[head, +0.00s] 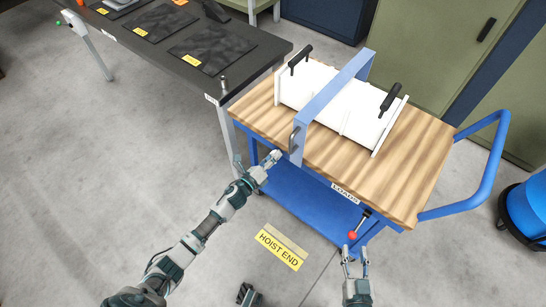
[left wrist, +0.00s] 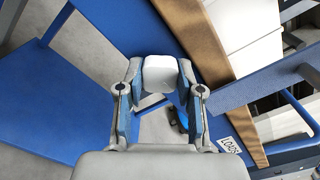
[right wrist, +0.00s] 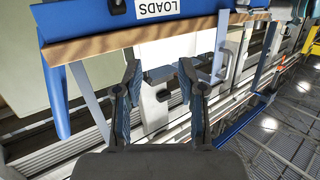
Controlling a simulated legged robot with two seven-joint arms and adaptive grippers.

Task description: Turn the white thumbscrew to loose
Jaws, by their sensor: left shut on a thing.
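The white thumbscrew (left wrist: 160,73) sits between the fingertips of my left gripper (left wrist: 160,85) in the left wrist view. My left gripper also shows in the head view (head: 270,161), at the cart's near left edge, beside the down-turned end of the blue-grey bar (head: 335,88). It is shut on the thumbscrew, and the fingers touch its sides. In the head view the thumbscrew is mostly hidden by the fingers. My right gripper (head: 355,262) is open and empty in front of the cart, below the red knob (head: 352,235). Its spread fingers show in the right wrist view (right wrist: 160,80).
The bar spans a white railcar body (head: 340,108) with black handles on the wood-topped blue cart (head: 415,190). A dark table (head: 150,40) stands left. A yellow "HOIST END" label (head: 280,247) lies on open grey floor. A blue bin (head: 530,208) stands right.

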